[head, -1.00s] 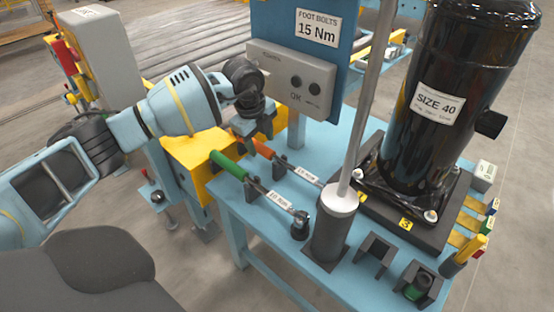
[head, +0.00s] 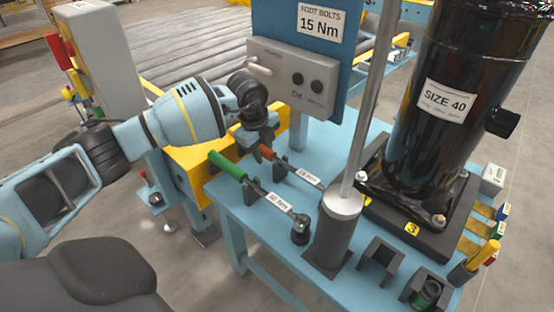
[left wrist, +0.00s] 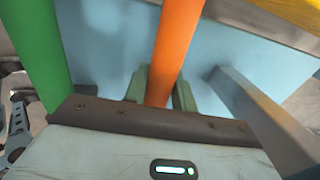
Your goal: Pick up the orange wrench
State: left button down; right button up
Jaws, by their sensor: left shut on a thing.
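The orange wrench lies on the light blue bench, with its orange handle (head: 266,152) toward the back and its labelled shaft (head: 306,177) running toward the grey post. My left gripper (head: 264,142) is at the handle from above. In the left wrist view the orange handle (left wrist: 176,45) runs between the two greenish fingers of my left gripper (left wrist: 160,90), which is shut on it. The fingertips are partly hidden by the gripper body. My right gripper is not in view.
A green-handled wrench (head: 228,165) lies close beside the orange one; its handle also shows in the left wrist view (left wrist: 38,45). A grey control box (head: 293,78) stands just behind my gripper. A grey post (head: 333,225) and a black compressor (head: 430,130) stand to the right.

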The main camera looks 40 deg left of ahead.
pick_arm(q)
jog(key=shift+r, duration=0.1)
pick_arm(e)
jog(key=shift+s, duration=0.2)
